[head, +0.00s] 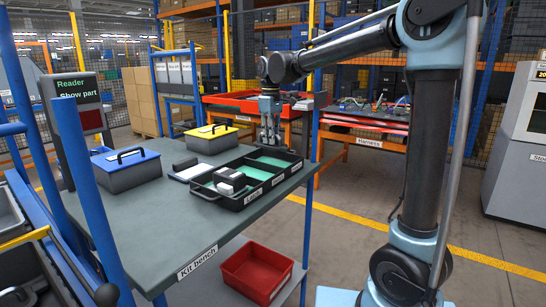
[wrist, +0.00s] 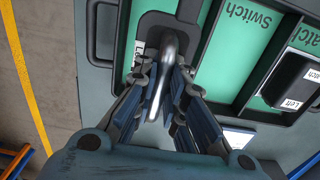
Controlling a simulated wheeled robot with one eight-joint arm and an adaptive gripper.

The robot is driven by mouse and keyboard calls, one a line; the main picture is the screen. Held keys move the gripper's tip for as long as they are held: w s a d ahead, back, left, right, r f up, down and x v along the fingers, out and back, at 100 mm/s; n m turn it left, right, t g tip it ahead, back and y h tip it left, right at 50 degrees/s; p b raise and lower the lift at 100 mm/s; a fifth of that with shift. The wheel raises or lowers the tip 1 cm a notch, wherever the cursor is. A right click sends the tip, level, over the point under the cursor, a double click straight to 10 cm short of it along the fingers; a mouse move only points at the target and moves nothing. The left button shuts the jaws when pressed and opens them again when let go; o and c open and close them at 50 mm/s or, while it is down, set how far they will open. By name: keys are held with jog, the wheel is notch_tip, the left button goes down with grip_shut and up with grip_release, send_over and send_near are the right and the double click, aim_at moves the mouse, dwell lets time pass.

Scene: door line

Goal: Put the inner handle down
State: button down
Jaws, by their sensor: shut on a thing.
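My gripper (head: 270,136) is at the far right end of the black kit tray (head: 232,206) on the kit bench, pointing down. In the wrist view, my gripper (wrist: 165,105) is shut on the inner handle (wrist: 165,65), a silver lever with a dark plate at its top end. The handle is over a green-floored end compartment of the tray (wrist: 222,60), and its plate covers part of a label there. I cannot tell whether it touches the floor. The neighbouring compartment reads "Switch". A dark latch block (wrist: 290,82) labelled "Left" lies farther right.
Pale-topped blocks (head: 229,181) sit in the tray's near part. A yellow-lidded box (head: 211,139), a grey box (head: 127,170) and small dark and white items lie left of the tray. A reader screen (head: 74,100) stands at the left. A red bin (head: 257,272) is below the bench.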

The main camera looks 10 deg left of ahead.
jog(key=shift+d+f, duration=0.15)
jog(key=shift+f, duration=2.9)
jog(key=shift+f, duration=0.1)
jog(key=c, duration=1.7)
grip_release()
jog(key=shift+o, duration=0.2)
jog(key=shift+w, duration=0.1)
notch_tip(320, 180, up, 12)
jog(key=shift+r, duration=0.1)
